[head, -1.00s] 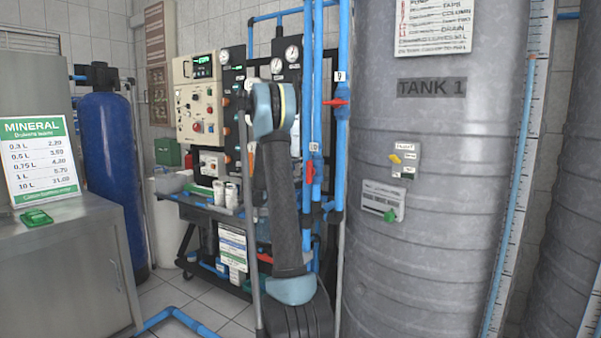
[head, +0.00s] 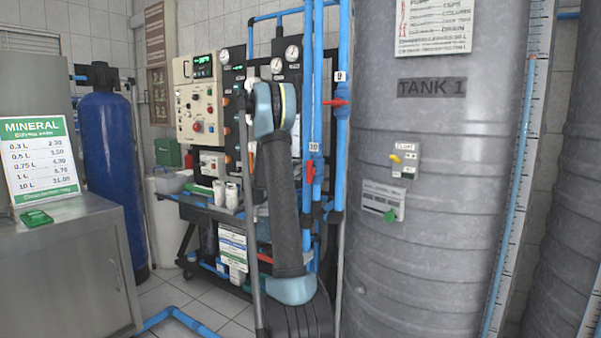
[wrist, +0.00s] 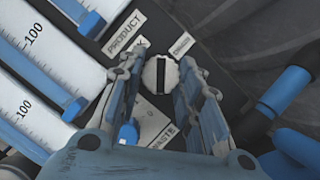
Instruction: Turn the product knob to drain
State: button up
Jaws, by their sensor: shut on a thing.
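The product knob (wrist: 160,76) is a round white knob with a dark bar across it, upright in the wrist view. It sits on a dark panel under a tilted label reading PRODUCT (wrist: 124,33). A label that looks like DRAIN (wrist: 181,44) is to its upper right, and a partly covered label ending in K is to its upper left. My gripper (wrist: 158,78) has one finger on each side of the knob and is shut on it. In the head view my arm blocks the knob and gripper.
White-and-blue flow gauges (wrist: 45,65) stand at the left in the wrist view, with blue pipe fittings (wrist: 287,88) close at the right. A WASTE label and a blue knob (wrist: 128,132) lie below. In the head view, tank 1 (head: 430,190) and blue pipes (head: 343,150) stand right of my arm.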

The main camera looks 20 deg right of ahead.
jog(key=shift+s+r+m+g+y, duration=0.1)
jog(key=shift+m+g+y, duration=0.45)
jog(key=shift+m, duration=1.45)
jog(key=shift+m+g+y, duration=0.35)
jog(key=shift+m+y, duration=0.4)
jog(key=shift+m, duration=1.25)
jog(key=o, duration=1.1)
jog(key=shift+c, duration=0.2)
jog(key=shift+a, duration=0.1)
jog(key=v, duration=1.1)
jog(key=shift+a, duration=0.4)
